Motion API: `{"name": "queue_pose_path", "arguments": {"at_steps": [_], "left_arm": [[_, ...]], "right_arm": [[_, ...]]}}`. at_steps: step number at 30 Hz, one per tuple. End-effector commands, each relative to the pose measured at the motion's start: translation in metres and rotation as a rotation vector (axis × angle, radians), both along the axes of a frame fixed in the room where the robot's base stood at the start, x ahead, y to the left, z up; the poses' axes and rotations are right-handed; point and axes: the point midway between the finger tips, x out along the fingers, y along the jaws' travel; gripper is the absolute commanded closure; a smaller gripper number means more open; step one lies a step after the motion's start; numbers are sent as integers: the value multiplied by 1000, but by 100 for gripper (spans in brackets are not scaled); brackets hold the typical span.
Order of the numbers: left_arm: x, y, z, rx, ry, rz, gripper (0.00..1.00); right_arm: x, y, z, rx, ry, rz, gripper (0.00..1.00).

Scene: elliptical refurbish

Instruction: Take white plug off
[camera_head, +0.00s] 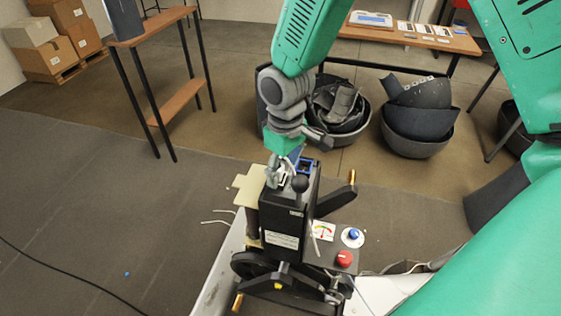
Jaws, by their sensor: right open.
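My right gripper (279,178) reaches down from the top centre to the top of the black machine unit (284,215). Its fingers are small in the view and stand open at the unit's upper left side. A pale white piece (286,169) shows right at the fingers, beside a blue frame (306,166). I cannot tell whether this piece is the white plug or part of the gripper, nor whether the fingers touch it. A black ball knob (299,184) stands just right of the fingers. My left gripper is not in view.
The unit carries a red knob (344,258), a blue knob (353,235) and a gauge (322,231). A beige plate (249,187) juts out left. Black bins (417,125) with scrap, a table (410,35) and a wooden shelf (180,101) stand behind. The left floor is mostly clear.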

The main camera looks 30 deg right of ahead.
Motion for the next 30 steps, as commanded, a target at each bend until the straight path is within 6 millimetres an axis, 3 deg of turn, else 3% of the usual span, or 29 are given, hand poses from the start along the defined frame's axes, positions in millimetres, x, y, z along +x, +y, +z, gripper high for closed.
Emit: {"name": "queue_pose_path", "arguments": {"at_steps": [5,8,9,12,16,17,18,19,30], "left_arm": [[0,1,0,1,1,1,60],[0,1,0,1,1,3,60],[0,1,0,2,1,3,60],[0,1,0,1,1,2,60],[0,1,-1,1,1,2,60],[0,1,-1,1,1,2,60],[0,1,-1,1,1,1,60],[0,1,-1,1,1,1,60],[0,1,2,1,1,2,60]], "right_arm": [[0,5,0,-14,1,3,50],[1,6,1,-14,0,3,85],[1,6,1,-11,-2,3,92],[0,5,0,-5,-2,5,99],[-1,4,-1,-2,2,5,99],[-1,4,-1,-2,2,5,81],[-1,4,-1,-2,2,5,95],[-1,4,-1,-3,3,4,100],[-2,2,2,-5,3,3,100]]}}
